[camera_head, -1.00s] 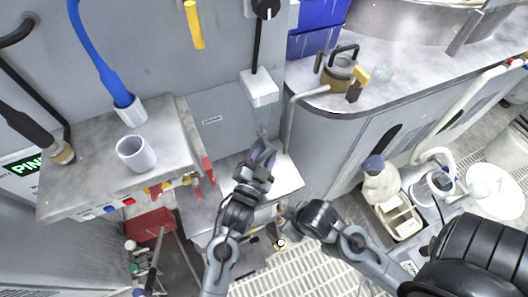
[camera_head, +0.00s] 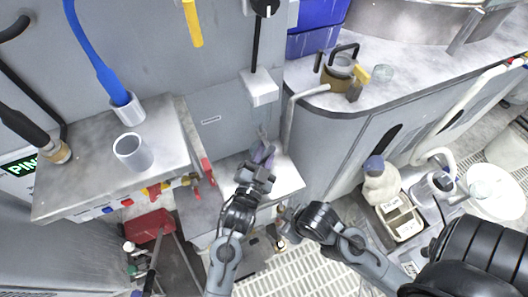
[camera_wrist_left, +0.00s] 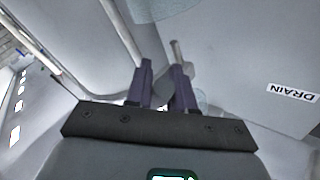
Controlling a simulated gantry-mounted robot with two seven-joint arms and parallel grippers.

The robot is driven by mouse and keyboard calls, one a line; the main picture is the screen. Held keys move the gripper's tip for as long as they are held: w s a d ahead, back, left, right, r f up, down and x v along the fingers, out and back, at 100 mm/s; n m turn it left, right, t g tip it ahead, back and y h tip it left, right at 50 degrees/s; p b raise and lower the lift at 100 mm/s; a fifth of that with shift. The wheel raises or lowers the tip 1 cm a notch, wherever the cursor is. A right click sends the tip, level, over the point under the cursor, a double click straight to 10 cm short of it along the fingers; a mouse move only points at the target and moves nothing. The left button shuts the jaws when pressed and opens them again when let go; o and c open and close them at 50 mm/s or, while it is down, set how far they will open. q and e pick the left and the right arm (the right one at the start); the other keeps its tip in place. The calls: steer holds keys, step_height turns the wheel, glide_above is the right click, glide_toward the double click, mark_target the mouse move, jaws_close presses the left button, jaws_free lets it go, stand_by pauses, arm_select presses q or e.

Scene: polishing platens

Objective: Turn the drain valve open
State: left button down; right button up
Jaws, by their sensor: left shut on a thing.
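My left gripper (camera_head: 263,140) reaches down to the grey wall recess below the white box. In the left wrist view its two dark fingers (camera_wrist_left: 163,72) stand a small distance apart. A short grey metal lever (camera_wrist_left: 177,50), which looks like the drain valve's handle, shows at the right fingertip. The gripper is shut on it, though the contact is mostly hidden by the fingers. A white DRAIN label (camera_wrist_left: 293,92) is on the grey panel to the right.
A steel shelf (camera_head: 75,185) with a white cup (camera_head: 133,152) stands at left. A white box (camera_head: 259,88) and a pale pipe (camera_head: 291,112) are close to the left gripper. The counter (camera_head: 410,80) fills the right. A tray with a bottle (camera_head: 379,178) is on the floor.

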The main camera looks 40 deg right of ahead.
arm_select(q)
steer(key=c, duration=1.1)
jaws_free()
steer(key=shift+a, duration=0.1)
steer(key=shift+p+v, duration=1.5)
steer(key=shift+v, duration=3.85)
